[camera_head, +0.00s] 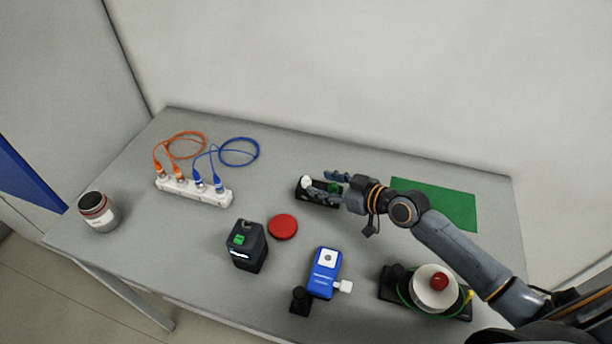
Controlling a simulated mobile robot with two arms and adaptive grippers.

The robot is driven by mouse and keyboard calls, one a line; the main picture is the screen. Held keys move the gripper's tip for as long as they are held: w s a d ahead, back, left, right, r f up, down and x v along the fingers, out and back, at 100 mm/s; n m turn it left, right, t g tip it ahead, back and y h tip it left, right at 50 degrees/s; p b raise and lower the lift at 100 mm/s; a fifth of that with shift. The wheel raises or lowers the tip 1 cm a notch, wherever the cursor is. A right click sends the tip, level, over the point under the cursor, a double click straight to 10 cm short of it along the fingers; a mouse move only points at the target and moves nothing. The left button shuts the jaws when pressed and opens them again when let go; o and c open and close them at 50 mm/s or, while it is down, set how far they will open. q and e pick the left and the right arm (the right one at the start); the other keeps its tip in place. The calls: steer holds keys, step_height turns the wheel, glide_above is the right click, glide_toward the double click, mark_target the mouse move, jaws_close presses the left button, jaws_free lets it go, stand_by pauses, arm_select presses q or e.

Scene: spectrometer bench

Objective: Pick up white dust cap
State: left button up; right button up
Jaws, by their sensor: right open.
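A small white rounded piece, which looks like the white dust cap (306,182), sits at the left end of a black holder (303,194) near the middle of the table. My right gripper (326,187) reaches in from the right, over the holder. Its fingers are open and point left, with their tips just right of the white piece; I see no grip on it. A green piece (335,188) shows between the fingers, partly hidden by them. The gripper hides much of the holder's right part. My left gripper is not in view.
A blue device (324,272) with a white side piece (344,287), a black device (247,246) and a red disc (283,227) stand in front. A white strip (194,190) with orange and blue cables lies left. A green mat (450,205) and a white spool (433,292) are right.

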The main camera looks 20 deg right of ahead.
mark_target(309, 180)
steer(key=shift+w+a+f, duration=0.25)
steer(key=shift+w+f, duration=0.05)
steer(key=shift+w, duration=0.3)
steer(key=p+x, duration=0.1)
steer(key=x, duration=0.4)
steer(key=shift+w+a, duration=0.1)
steer(key=shift+a, duration=0.05)
steer(key=shift+c, duration=0.8)
steer(key=c, duration=0.6)
